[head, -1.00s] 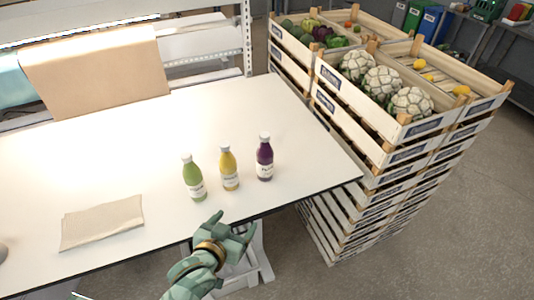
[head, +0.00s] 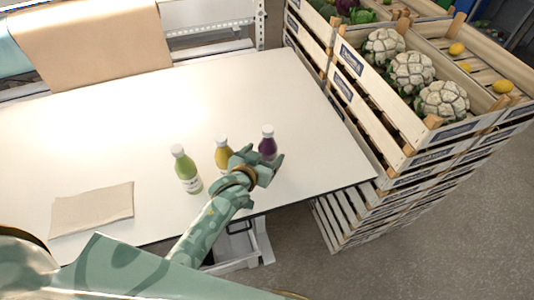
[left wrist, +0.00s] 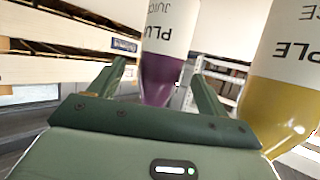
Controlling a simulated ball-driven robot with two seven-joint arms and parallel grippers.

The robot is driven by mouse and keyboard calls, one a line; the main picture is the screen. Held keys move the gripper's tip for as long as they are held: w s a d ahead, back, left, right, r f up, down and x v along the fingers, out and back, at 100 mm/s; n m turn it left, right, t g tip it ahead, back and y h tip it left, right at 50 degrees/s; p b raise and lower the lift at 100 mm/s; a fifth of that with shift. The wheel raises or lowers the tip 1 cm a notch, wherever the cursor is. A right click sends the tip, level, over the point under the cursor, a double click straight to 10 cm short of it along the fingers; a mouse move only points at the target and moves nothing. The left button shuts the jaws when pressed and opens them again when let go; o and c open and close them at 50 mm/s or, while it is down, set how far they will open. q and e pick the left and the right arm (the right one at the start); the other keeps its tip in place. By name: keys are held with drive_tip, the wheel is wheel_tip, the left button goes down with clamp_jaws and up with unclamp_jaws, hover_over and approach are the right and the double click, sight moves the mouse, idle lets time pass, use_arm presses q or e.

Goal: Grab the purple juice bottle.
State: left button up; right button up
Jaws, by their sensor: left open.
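The purple juice bottle (head: 267,144) stands upright on the white table (head: 310,130), near its front edge; its lower part is hidden behind my left gripper (head: 264,162) in the head view. The gripper is open right in front of it. In the left wrist view the purple bottle (left wrist: 168,48) shows upside down, between the two open fingers (left wrist: 164,85); I cannot tell whether they touch it. My right gripper is not in view.
A yellow bottle (head: 222,152), partly hidden by my left gripper, stands just left of the purple one. A green bottle (head: 186,170) stands farther left. A folded cloth (head: 92,209) lies at the left. Stacked wooden crates (head: 395,150) stand off the table's right end.

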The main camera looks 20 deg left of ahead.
use_arm(q)
drive_tip(key=shift+w+d, duration=0.2)
drive_tip(key=shift+w+d+r, duration=0.1)
drive_tip(key=shift+w, duration=0.15)
drive_tip(key=x, duration=0.4)
drive_tip(key=shift+w+a, duration=0.25)
drive_tip(key=shift+s+d+r, duration=0.1)
drive_tip(key=shift+s+r, duration=0.05)
drive_tip(key=c, duration=1.3)
drive_tip(key=shift+c, duration=0.4)
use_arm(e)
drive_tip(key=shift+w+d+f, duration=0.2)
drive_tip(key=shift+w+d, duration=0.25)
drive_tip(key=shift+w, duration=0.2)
